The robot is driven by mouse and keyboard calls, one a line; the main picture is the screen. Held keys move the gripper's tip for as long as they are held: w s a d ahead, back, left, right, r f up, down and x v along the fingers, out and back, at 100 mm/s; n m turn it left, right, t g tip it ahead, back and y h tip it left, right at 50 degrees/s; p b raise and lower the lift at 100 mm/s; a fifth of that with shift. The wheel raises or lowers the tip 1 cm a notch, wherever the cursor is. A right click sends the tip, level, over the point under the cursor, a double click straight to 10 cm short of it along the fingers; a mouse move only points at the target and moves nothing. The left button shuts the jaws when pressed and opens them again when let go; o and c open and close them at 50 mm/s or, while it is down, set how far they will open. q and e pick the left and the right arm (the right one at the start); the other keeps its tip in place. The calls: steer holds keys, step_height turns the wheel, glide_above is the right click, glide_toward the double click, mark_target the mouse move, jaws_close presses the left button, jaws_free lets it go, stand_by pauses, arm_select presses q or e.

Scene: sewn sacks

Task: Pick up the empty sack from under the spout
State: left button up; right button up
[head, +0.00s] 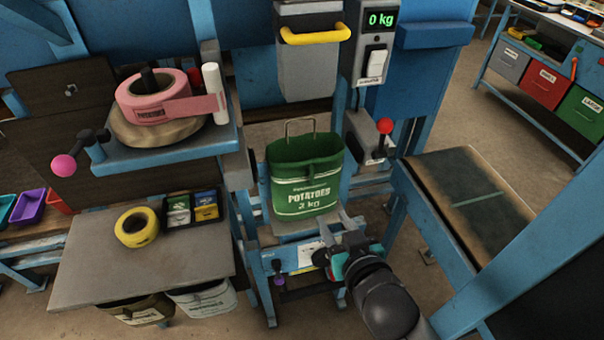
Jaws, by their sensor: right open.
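The empty sack (304,196) is green with white print reading "POTATOES 2 kg". It stands upright with its mouth open below the grey spout (307,75), on a small grey platform (306,228). A wire loop (300,128) shows at its back rim. My right gripper (335,221) is open just in front of the sack's lower right part, fingers pointing toward it. I cannot tell whether the fingertips touch the cloth. My left gripper is not in view.
The scale display (381,19) reads 0 kg. A lever with a red knob (385,126) stands right of the sack. A grey side table (145,262) with yellow tape (137,227) is at left. A dark conveyor-like surface (468,195) lies at right.

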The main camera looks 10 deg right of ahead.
glide_toward(313, 183)
steer(key=x, duration=0.3)
steer(key=shift+b+x, duration=0.35)
steer(key=shift+x, duration=2.25)
jaws_close()
